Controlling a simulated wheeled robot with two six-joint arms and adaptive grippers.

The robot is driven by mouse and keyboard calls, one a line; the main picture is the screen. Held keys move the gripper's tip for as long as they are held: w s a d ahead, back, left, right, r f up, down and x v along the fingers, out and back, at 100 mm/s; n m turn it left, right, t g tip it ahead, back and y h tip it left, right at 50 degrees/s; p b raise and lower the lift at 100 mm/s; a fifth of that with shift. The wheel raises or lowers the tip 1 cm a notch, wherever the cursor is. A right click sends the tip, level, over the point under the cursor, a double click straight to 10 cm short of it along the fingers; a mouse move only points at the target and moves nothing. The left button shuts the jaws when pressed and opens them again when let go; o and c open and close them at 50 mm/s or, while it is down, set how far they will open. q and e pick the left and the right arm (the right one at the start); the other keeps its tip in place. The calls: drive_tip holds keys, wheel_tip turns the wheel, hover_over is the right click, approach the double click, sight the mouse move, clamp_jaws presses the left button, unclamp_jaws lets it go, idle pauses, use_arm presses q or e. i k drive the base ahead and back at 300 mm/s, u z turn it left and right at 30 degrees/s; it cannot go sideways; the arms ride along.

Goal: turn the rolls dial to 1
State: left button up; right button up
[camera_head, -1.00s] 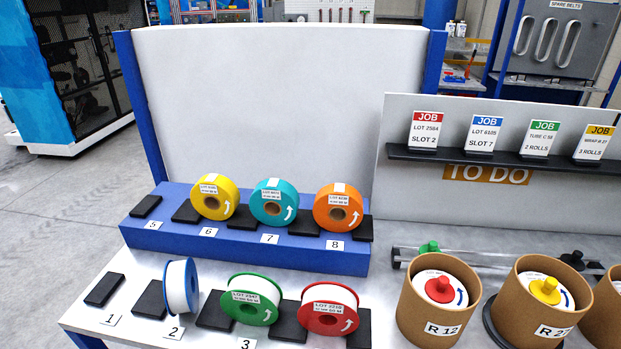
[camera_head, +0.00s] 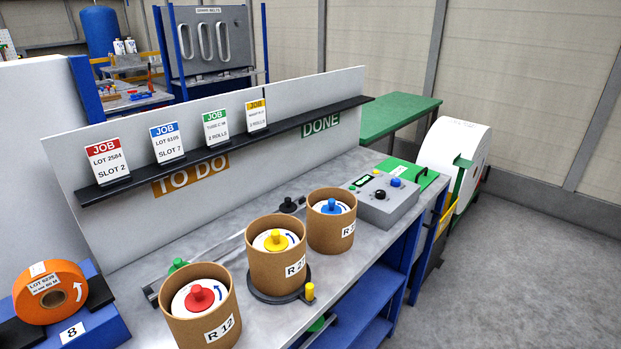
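A grey control box (camera_head: 387,210) stands on the bench at the right end. On its top are a black dial (camera_head: 380,194), a blue button (camera_head: 395,182) and a small dark display with green figures (camera_head: 363,180). The dial's setting and any label are too small to read, so I cannot tell that it is the rolls dial. Neither of my grippers is in view.
Cardboard tubs with a red knob (camera_head: 199,297), a yellow knob (camera_head: 275,240) and a blue knob (camera_head: 332,206) stand left of the box. Job cards (camera_head: 166,143) line a black shelf (camera_head: 290,125) behind. A large white roll (camera_head: 452,150) stands beyond the box.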

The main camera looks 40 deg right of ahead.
sight(395, 182)
drive_tip(key=z, duration=2.3)
drive_tip(key=k, duration=0.65)
drive_tip(key=z, duration=0.8)
drive_tip(key=i, duration=2)
drive_tip(key=u, duration=1.4)
drive_tip(key=i, duration=0.6)
drive_tip(key=u, duration=0.6)
